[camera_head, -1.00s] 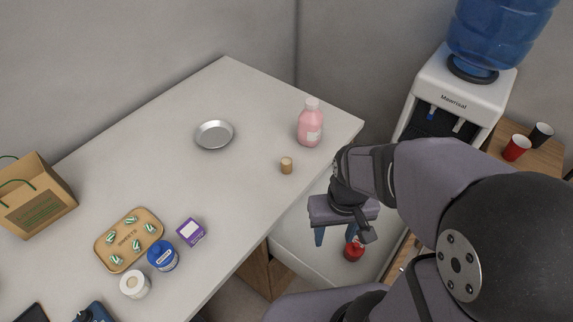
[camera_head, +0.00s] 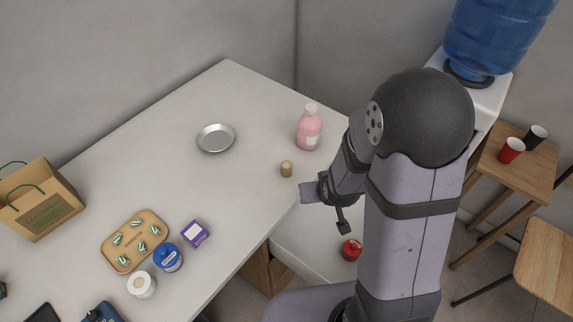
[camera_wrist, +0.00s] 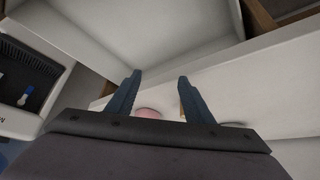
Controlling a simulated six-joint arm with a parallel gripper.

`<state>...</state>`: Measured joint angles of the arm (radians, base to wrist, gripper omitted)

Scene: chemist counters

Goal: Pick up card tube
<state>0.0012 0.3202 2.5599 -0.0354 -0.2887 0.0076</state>
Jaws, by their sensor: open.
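The card tube (camera_head: 286,169), a small tan cylinder with a paler top, stands upright on the white counter near its right edge. My gripper (camera_head: 307,191) is just right of and below it in the head view, apart from it. A thin tan sliver (camera_wrist: 181,110) beside the right finger may be the tube; I cannot tell.
A pink bottle (camera_head: 309,128) stands behind the tube and a metal dish (camera_head: 215,138) lies to the left. A sweets tray (camera_head: 134,240), purple box (camera_head: 195,233), blue jar (camera_head: 168,257) and paper bag (camera_head: 42,200) are farther left. The counter around the tube is clear.

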